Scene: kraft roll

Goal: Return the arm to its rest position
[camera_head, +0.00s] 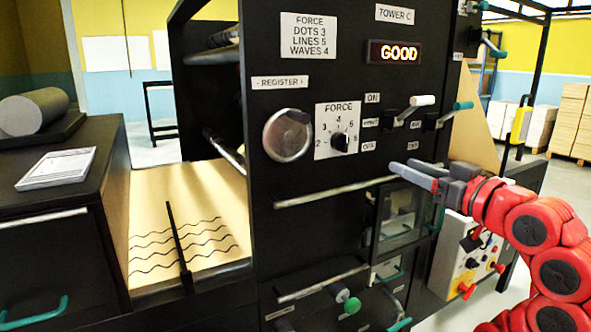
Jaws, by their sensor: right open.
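My right gripper (418,174) is at the right of the machine's black front panel (290,235), at the end of my red arm. Its grey fingers point left, below a white-handled lever (422,101) and a teal-handled lever (461,107). The fingers appear empty. I cannot tell whether they touch the panel. My left gripper is not in the picture.
Kraft paper (160,205) with wavy lines lies at left. A control box (465,262) stands below my right arm.

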